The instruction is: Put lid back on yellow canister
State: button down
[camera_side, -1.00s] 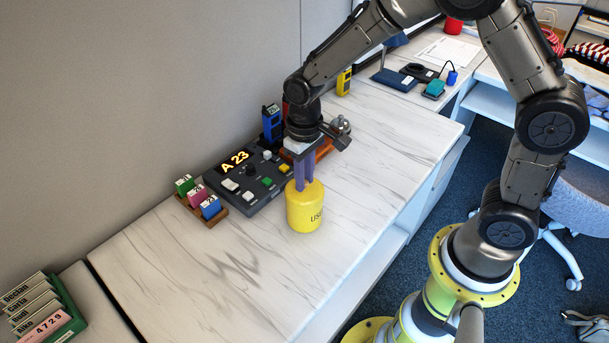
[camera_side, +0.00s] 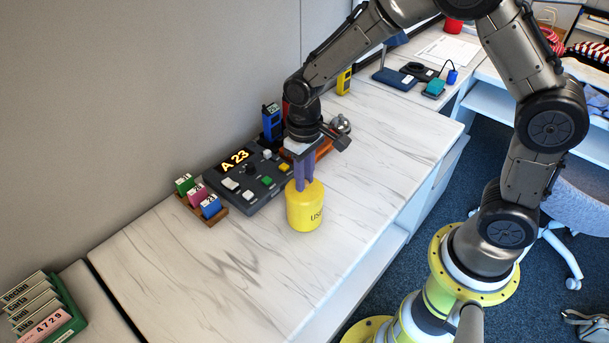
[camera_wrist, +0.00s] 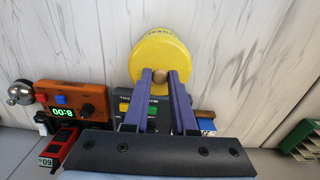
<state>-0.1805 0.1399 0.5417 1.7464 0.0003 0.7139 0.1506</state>
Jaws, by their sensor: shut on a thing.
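The yellow canister (camera_side: 304,211) stands upright on the marble-patterned counter, with dark lettering on its side. Its yellow lid (camera_wrist: 158,52) sits on top, seen from above in the wrist view; in the side view no clear gap shows between lid and canister. My gripper (camera_side: 304,184) points down at the top of the canister. Its purple fingers (camera_wrist: 160,78) are shut on the small tan knob (camera_wrist: 159,76) of the lid. The fingers partly hide the knob and the near part of the lid.
A dark control panel (camera_side: 246,178) reading A 23 lies behind the canister. A wooden rack (camera_side: 222,213) with small coloured blocks is to its left. An orange timer box (camera_wrist: 75,101) and silver bell (camera_wrist: 19,92) stand nearby. The counter's front left (camera_side: 190,275) is clear.

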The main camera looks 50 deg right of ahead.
jog(key=c, duration=0.6)
grip_release()
jog(key=shift+c, duration=0.2)
jog(key=shift+o, duration=0.2)
jog(key=o, duration=0.4)
jog(key=shift+o, duration=0.2)
jog(key=shift+r, duration=0.1)
jog(key=shift+r, duration=3.4)
